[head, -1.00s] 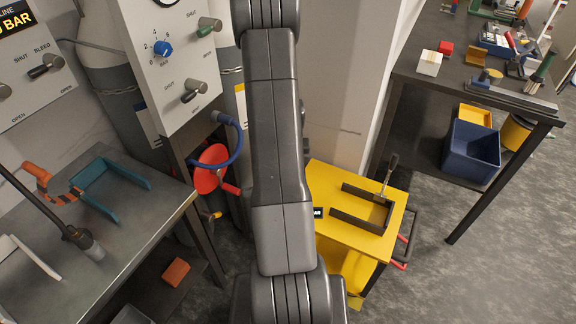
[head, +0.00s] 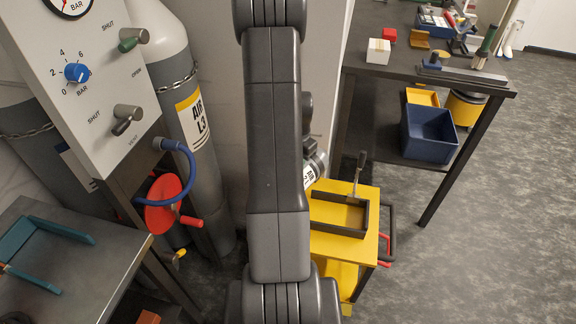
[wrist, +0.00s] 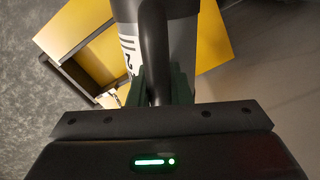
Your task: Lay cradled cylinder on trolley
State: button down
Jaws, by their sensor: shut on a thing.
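My gripper (wrist: 158,86) is shut on a grey cylinder (wrist: 183,45) with a white label and dark lettering, seen in the wrist view. A dark curved bar crosses the cylinder between the green fingers. In the head view part of the cylinder (head: 311,174) shows beside my arm, which hides most of it and the gripper. The yellow trolley (head: 325,247) stands below, with a dark rectangular cradle (head: 340,229) on its top. The cradle looks empty where it shows. The cylinder appears above the trolley's far left part; the exact gap cannot be told.
An upright handle (head: 360,170) stands at the cradle's far side. A workbench (head: 398,72) with a blue bin (head: 430,135) below is at the right. A valve panel (head: 85,75), a large grey gas cylinder (head: 172,50) and a bench with a teal cradle (head: 40,245) are at left.

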aim_at(314, 180)
jog(key=d+m+b, duration=0.1)
jog(key=d+m, duration=0.1)
jog(key=d+m+b, duration=0.1)
jog(key=m+b, duration=0.1)
jog(key=m, duration=0.1)
jog(key=s+d+f+m+b, duration=0.1)
jog(key=d+m, duration=0.1)
jog(key=m, duration=0.1)
jog(key=shift+d+f+b, duration=0.1)
jog(key=shift+d+b, duration=0.25)
jog(key=shift+b, duration=0.05)
jog(key=shift+s+d+f+m+b, duration=0.1)
jog(key=shift+s+d+m+b, duration=0.25)
jog(key=shift+d+m+b, duration=0.6)
jog(key=shift+s+d+m+b, duration=0.25)
jog(key=shift+d+m, duration=0.3)
jog(key=shift+m, duration=0.9)
notch_tip(314, 180, down, 9)
jog(key=b, duration=0.6)
jog(key=shift+s+f+b, duration=0.1)
jog(key=shift+f+b, duration=0.2)
jog(key=shift+f, duration=0.2)
jog(key=c, duration=1.3)
grip_release()
jog(key=shift+o, duration=0.2)
jog(key=shift+a, duration=0.1)
